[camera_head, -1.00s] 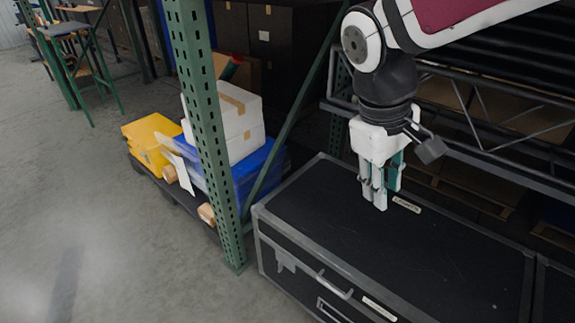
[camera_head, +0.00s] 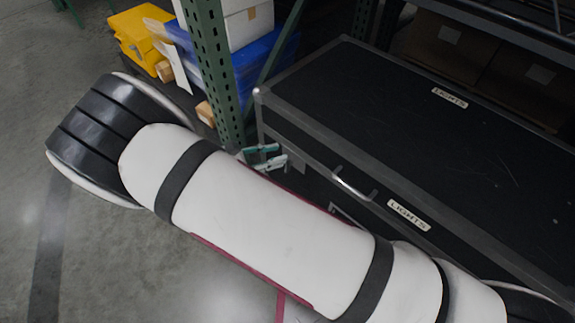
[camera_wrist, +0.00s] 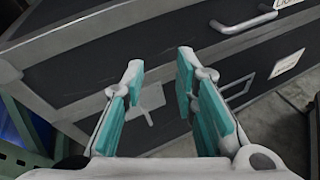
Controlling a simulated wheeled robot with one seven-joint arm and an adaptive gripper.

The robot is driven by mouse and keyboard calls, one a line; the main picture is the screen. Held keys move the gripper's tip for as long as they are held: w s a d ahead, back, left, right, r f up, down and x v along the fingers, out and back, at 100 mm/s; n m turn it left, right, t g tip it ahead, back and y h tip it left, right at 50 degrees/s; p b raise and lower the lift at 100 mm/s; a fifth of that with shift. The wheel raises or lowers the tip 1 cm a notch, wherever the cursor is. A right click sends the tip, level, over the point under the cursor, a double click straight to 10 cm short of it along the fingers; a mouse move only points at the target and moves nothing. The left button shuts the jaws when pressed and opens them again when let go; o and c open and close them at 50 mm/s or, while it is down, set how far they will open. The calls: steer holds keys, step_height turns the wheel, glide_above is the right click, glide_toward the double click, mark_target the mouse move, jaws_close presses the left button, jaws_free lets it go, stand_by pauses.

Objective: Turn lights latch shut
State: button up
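The black lights case (camera_head: 430,125) with metal edges fills the right of the head view, with "LIGHTS" labels on its lid and front. In the wrist view, the latch (camera_wrist: 146,103), a grey metal plate on the case front, shows between and beyond the fingers. Its exact turn is hard to judge. My gripper (camera_wrist: 160,75) is open and empty, its teal-padded fingers apart and pointing at the case front around the latch.
A green rack post (camera_head: 212,75) stands just left of the case. A yellow bin (camera_head: 138,38) and blue bin (camera_head: 262,55) sit behind it. A handle (camera_head: 355,184) sticks out of the case front, right of my gripper. The floor at left is clear.

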mark_target(285, 165)
steer(key=s+a+f+n+t+y+b, duration=0.1)
steer(key=a+f+n+t+b, duration=0.15)
steer(key=f, duration=0.45)
steer(key=s+a+f+n+t+y+b, duration=0.1)
steer(key=s+a+f+n+t+b, duration=0.2)
steer(key=f, duration=0.4)
steer(key=shift+n+t, duration=0.25)
steer(key=b+x, duration=0.2)
steer(key=x, duration=1.3)
steer(key=shift+a+r, duration=0.1)
steer(key=shift+a, duration=0.05)
steer(key=shift+c, duration=0.6)
jaws_close()
